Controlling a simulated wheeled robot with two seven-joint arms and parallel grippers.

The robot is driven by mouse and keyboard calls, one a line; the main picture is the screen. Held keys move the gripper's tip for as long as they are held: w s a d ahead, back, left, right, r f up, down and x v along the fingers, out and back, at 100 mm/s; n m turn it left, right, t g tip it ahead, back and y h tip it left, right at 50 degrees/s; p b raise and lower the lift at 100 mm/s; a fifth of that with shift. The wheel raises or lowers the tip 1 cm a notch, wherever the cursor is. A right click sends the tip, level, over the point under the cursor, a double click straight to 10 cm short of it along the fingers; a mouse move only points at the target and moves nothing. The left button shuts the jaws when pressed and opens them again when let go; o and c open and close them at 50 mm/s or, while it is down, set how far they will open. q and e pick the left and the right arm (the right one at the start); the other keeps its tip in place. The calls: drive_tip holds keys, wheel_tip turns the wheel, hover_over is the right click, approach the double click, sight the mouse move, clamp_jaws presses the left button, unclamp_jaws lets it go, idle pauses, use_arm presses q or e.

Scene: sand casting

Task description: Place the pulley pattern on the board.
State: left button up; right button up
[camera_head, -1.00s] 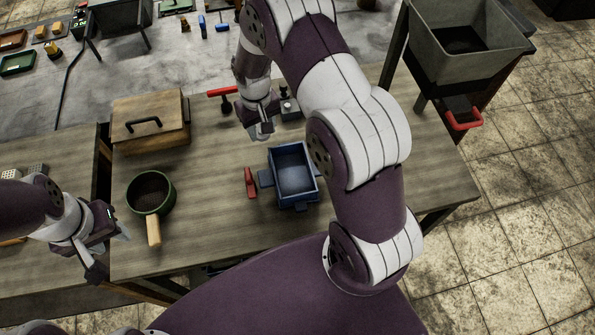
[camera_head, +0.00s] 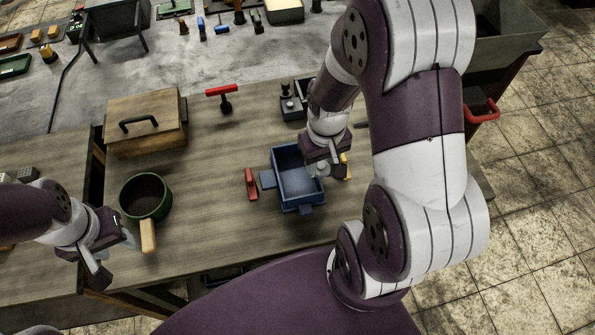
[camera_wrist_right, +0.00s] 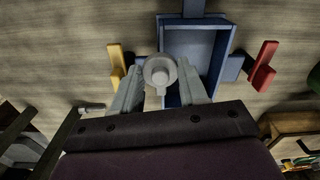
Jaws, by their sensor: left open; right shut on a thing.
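The pulley pattern, a pale grey round piece with a raised hub (camera_wrist_right: 160,72), is between the fingertips of my right gripper (camera_head: 330,168). In the right wrist view my gripper (camera_wrist_right: 163,92) is shut on it. It is held over or close to the right wall of the blue flask (camera_head: 283,200); its height above the wall is unclear. The flask is an open box with side lugs and a blue-grey bottom, and its wall shows in the right wrist view (camera_wrist_right: 232,50). I cannot tell whether that bottom is the board. My left gripper (camera_head: 115,252) is open and empty at the bench's left edge.
A red tool (camera_head: 251,184) lies left of the flask and a yellow one (camera_head: 346,168) to its right. A green sieve or pan (camera_head: 145,197) with a wooden handle, a lidded wooden box (camera_head: 146,122) and a red-handled tool (camera_head: 222,92) stand on the bench.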

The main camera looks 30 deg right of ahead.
sight(297, 181)
drive_tip(key=w+a+f, duration=0.1)
drive_tip(key=w+a, duration=0.1)
drive_tip(key=w+a+f, duration=0.1)
drive_tip(key=a+f, duration=0.1)
drive_tip(key=shift+w, duration=0.35)
wheel_tip(297, 181, down, 4)
drive_tip(key=shift+s+r+p, duration=0.1)
drive_tip(key=shift+s+p, duration=0.05)
drive_tip(key=shift+p, duration=0.3)
drive_tip(key=shift+w+f, duration=0.2)
drive_tip(key=shift+f, duration=0.05)
drive_tip(key=shift+s+f, duration=0.1)
drive_tip(key=shift+f, duration=0.05)
drive_tip(key=o, duration=0.8)
wheel_tip(297, 181, up, 12)
drive_tip(key=shift+n+t, duration=0.6)
drive_tip(key=shift+t, duration=0.1)
drive_tip(key=shift+s+a+r+b, duration=0.1)
drive_tip(key=shift+s+a+r, duration=0.25)
drive_tip(key=shift+s, duration=0.35)
drive_tip(key=shift+s+a+r+b, duration=0.15)
drive_tip(key=shift+s+a+r, duration=0.15)
drive_tip(key=shift+s+a, duration=0.35)
drive_tip(key=shift+s+a+r+b, duration=0.1)
drive_tip(key=shift+s+a+r, duration=0.2)
drive_tip(key=shift+s, duration=0.5)
